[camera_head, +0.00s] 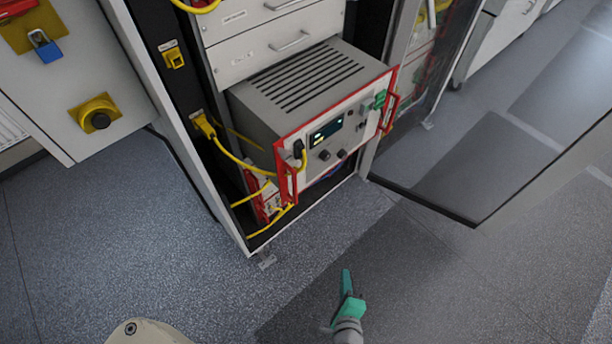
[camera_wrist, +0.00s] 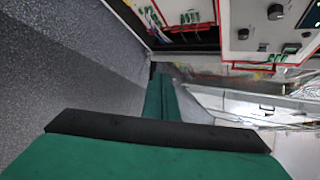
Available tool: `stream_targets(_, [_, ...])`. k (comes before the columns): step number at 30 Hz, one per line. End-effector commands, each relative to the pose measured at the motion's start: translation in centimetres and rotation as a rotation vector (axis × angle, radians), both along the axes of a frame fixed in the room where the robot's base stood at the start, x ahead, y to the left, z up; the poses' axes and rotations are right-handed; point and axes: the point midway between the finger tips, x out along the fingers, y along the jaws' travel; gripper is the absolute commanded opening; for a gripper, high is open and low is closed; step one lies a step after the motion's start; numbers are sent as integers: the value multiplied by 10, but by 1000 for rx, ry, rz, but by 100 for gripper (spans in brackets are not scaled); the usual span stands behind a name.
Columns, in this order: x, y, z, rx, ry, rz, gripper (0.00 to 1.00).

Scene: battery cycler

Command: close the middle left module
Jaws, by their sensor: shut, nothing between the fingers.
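A grey module (camera_head: 330,135) with a red-edged front panel, red side handles, a small display and knobs sticks out of the rack (camera_head: 225,200). Its vented top is exposed. Part of a red-edged panel with dark knobs (camera_wrist: 265,28) shows at the top right in the wrist view. My gripper (camera_head: 347,275), with green fingers, is low over the floor in front of the rack, apart from the module. It is shut and empty; its fingers (camera_wrist: 160,80) lie together in the wrist view. The module's rear is hidden inside the rack.
White drawers (camera_head: 275,38) with handles sit above the module. Yellow cables (camera_head: 235,160) run along the rack's left side to the module. A transparent door (camera_head: 430,150) stands open at right. The floor in front is clear.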

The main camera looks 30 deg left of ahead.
Motion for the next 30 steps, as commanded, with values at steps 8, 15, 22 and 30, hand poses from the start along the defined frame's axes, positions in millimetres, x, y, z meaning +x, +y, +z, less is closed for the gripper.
stream_targets(8, [76,47,47,645,230,36,0])
stream_targets(15, [109,75,125,1045,457,199,0])
stream_targets(22, [113,81,170,1192,589,317,0])
stream_targets(30, [117,107,176,1207,620,347,0])
